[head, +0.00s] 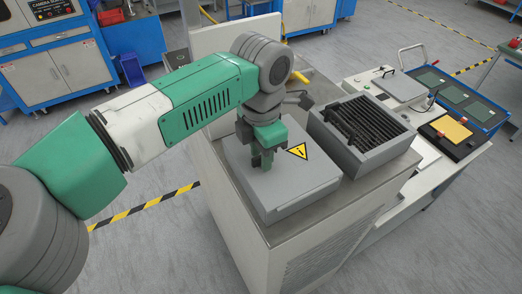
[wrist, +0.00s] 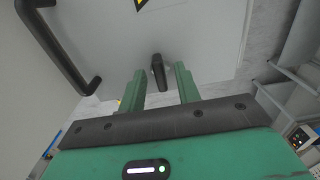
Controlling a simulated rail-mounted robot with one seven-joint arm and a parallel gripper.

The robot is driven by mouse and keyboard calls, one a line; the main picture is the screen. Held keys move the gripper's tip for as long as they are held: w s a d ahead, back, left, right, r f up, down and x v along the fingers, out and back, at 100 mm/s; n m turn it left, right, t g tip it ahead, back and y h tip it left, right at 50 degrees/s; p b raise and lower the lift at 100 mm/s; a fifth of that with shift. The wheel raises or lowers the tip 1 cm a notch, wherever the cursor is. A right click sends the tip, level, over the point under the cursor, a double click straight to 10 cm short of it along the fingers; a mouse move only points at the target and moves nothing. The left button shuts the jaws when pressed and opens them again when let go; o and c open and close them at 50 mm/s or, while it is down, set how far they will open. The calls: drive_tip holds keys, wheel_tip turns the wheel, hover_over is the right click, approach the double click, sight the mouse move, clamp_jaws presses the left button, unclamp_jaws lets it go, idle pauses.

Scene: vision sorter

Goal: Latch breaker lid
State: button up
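The breaker lid (head: 290,185) is a flat grey cover with a yellow warning triangle (head: 298,151). It lies level on its box on the bench and looks closed. In the wrist view the lid (wrist: 190,35) fills the upper middle, with a bent black handle (wrist: 60,50) at its left. A small black latch lever (wrist: 158,72) stands near the lid's edge. My gripper (head: 262,165) points down at the lid in the head view. Its two green fingers (wrist: 161,88) are apart, with the lever showing between them. I cannot tell whether they touch it.
A grey box with black ribs (head: 362,125) stands close to the right of the lid. A white panel (head: 235,38) rises behind. Farther right are a silver case (head: 402,87) and a yellow-topped black device (head: 452,131). The bench's front edge is clear.

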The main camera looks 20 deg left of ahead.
wheel_tip(320, 180, up, 8)
drive_tip(key=shift+f+b, duration=0.1)
drive_tip(key=shift+b, duration=0.5)
